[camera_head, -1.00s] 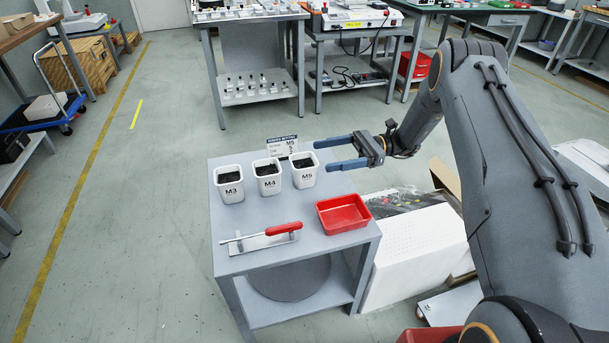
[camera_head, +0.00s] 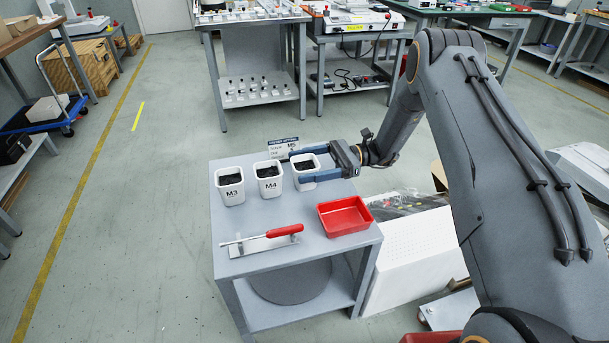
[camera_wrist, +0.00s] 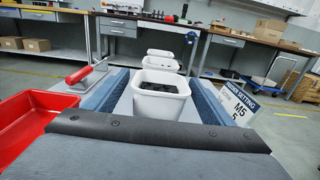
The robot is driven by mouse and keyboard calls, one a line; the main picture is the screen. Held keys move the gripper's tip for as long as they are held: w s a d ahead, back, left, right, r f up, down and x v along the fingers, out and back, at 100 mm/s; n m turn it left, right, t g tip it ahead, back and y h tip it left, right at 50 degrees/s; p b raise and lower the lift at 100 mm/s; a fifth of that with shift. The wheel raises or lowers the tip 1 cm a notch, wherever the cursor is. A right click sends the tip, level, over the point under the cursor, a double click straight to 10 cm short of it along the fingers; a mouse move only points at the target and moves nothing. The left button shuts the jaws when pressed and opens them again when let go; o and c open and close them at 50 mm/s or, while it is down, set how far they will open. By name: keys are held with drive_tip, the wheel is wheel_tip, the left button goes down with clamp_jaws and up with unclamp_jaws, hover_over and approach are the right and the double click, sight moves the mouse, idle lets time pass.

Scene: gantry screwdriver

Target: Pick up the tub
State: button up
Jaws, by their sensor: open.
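Three white tubs with dark contents stand in a row on the small grey table. They are the M3 tub (camera_head: 230,187), the M4 tub (camera_head: 269,180) and the rightmost tub (camera_head: 303,183), marked M5 a moment ago. My gripper (camera_head: 300,166) is open, its blue fingers reaching from the right on either side of the rightmost tub. In the wrist view this tub (camera_wrist: 160,98) stands upright between the two fingers, and whether they touch it cannot be told. The near finger now hides its label in the head view. The sign (camera_head: 284,148) behind reads M5.
A red tray (camera_head: 344,215) sits at the table's right front. A red-handled tool (camera_head: 284,231) lies on a light plate in front of the tubs. The grey table (camera_head: 227,263) has bare top at its left front.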

drive_tip(key=c, duration=1.3)
